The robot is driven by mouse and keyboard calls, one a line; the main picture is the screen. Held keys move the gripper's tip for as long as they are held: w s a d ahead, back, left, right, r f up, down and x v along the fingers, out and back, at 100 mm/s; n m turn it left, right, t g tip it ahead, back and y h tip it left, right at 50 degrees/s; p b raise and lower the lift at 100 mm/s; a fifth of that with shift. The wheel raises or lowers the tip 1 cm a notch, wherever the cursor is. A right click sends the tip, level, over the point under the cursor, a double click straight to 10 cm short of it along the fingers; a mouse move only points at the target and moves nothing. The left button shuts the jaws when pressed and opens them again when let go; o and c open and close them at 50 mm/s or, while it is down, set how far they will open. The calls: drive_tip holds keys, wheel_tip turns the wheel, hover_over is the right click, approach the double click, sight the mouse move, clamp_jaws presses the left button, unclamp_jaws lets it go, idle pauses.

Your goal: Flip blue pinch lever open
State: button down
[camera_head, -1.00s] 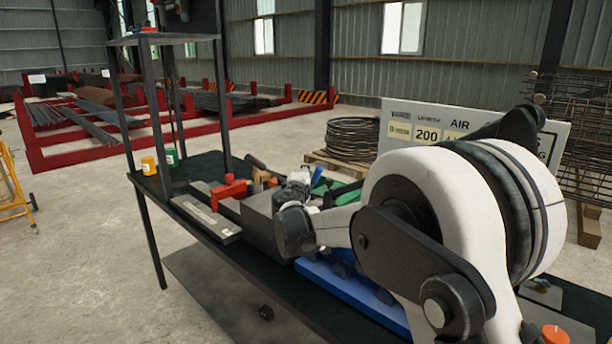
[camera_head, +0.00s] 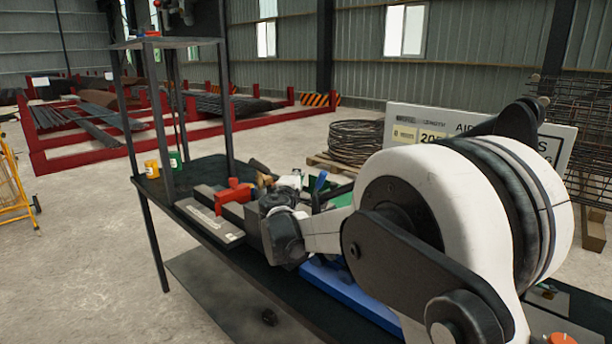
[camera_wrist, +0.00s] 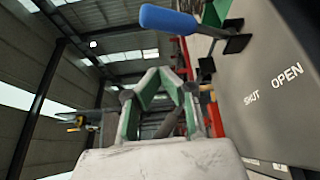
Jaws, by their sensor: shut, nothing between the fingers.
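The blue pinch lever (camera_wrist: 170,19) shows at the top of the wrist view, a rounded blue handle pointing left from a dark bracket (camera_wrist: 236,42). The bracket is fixed to a grey panel (camera_wrist: 270,75) marked SHUT and OPEN. My gripper (camera_wrist: 162,76), with green-lined fingers, is below the lever in the picture, its fingertips together and empty. It looks apart from the lever; the depth between them is hard to judge. In the head view a small blue handle (camera_head: 320,181), probably the lever, stands just beyond my wrist. My fingers are hidden there.
The dark bench (camera_head: 170,190) carries a red clamp-like part (camera_head: 233,196), a grey plate (camera_head: 212,223), yellow (camera_head: 151,169) and green (camera_head: 175,160) cups and a blue base (camera_head: 345,298). A dark frame post (camera_head: 162,130) rises at its left. A sign board stands behind my arm.

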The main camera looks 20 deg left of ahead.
drive_tip(key=s+f, duration=0.1)
drive_tip(key=s, duration=0.5)
drive_tip(key=shift+s+f, duration=0.2)
drive_tip(key=shift+d, duration=0.1)
drive_tip(key=s+d+r+m+g+h, duration=0.1)
drive_tip(key=s+d+m+g+h, duration=0.2)
drive_tip(key=d, duration=0.9)
drive_tip(key=s+d+r+m+g, duration=0.15)
drive_tip(key=s+d+m, duration=0.25)
drive_tip(key=d, duration=0.8)
drive_tip(key=s+d+r+m+g+h, duration=0.2)
drive_tip(key=s+d+m, duration=0.15)
drive_tip(key=d, duration=0.85)
drive_tip(key=s+d+f+m+g+y, duration=0.15)
drive_tip(key=s+d+f+m, duration=0.25)
drive_tip(key=s+d, duration=0.8)
drive_tip(key=s+d+f+m+g+y, duration=0.1)
drive_tip(key=s+f+m, duration=0.4)
drive_tip(key=s, duration=1.2)
wheel_tip(320, 180, down, 2)
drive_tip(key=shift+s+f+g+y, duration=0.15)
drive_tip(key=shift+g+y, duration=0.3)
drive_tip(key=shift+g, duration=0.45)
